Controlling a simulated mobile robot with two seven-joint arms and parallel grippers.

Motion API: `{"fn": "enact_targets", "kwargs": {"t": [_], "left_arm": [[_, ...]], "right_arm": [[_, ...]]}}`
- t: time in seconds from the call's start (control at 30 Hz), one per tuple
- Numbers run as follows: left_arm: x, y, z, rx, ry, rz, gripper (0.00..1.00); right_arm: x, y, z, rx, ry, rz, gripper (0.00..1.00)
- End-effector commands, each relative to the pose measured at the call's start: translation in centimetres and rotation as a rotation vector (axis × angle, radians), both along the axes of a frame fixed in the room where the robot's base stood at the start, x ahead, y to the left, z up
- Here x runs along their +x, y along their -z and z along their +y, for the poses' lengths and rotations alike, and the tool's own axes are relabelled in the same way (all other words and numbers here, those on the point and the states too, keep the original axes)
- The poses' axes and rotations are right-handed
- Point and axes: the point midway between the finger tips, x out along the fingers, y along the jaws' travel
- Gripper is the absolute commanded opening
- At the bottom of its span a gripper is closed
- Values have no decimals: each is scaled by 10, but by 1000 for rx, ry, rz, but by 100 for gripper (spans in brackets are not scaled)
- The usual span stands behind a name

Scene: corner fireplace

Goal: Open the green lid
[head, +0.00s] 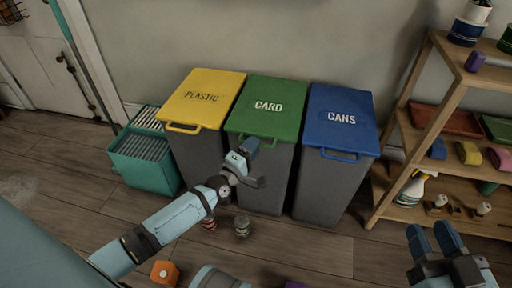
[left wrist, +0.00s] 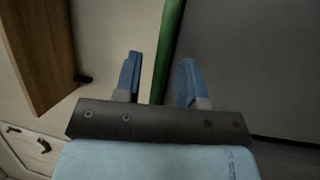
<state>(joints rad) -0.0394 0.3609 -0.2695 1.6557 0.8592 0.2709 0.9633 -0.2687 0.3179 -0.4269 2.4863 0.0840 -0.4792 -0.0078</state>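The green lid (head: 272,105), marked CARD, lies flat and closed on the middle grey bin (head: 269,180). Its front handle is partly hidden by my left gripper (head: 247,154). This gripper is at the lid's front edge, in front of the bin. In the left wrist view my left gripper (left wrist: 159,80) has its two blue fingers apart. The green edge of the lid (left wrist: 167,50) shows between them, with the grey bin wall on the right. I cannot tell whether they touch. My right gripper (head: 435,238) is open and empty at the lower right, away from the bins.
The yellow PLASTIC lid (head: 204,94) and blue CANS lid (head: 341,117) are closed on either side. A teal crate (head: 146,171) stands at left. A wooden shelf (head: 412,130) stands at right. Cans (head: 242,227) and an orange block (head: 165,272) are on the floor.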

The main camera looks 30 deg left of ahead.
Motion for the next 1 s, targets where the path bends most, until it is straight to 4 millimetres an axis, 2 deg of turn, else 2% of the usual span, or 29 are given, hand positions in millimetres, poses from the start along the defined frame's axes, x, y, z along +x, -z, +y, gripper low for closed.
{"fn": "enact_targets", "kwargs": {"t": [0.2, 0.47, 0.5, 0.6, 0.67, 1.0], "left_arm": [[17, -2, -2, -1, -1, 1, 37], [18, -3, -2, 0, 0, 1, 37], [18, -3, -2, 0, 0, 1, 35], [18, -3, -2, 0, 0, 1, 12], [18, -3, -2, 0, 0, 1, 0], [18, -9, -2, -1, 0, 7, 0]], "right_arm": [[2, 1, -1, -17, 3, -28, 37], [3, -5, -1, -17, 2, -49, 37], [3, -6, -1, -16, 2, -50, 37], [3, -6, -1, -16, 2, -50, 37], [3, -6, -1, -17, 2, -49, 37], [1, -7, -1, -12, -2, -25, 37]]}}
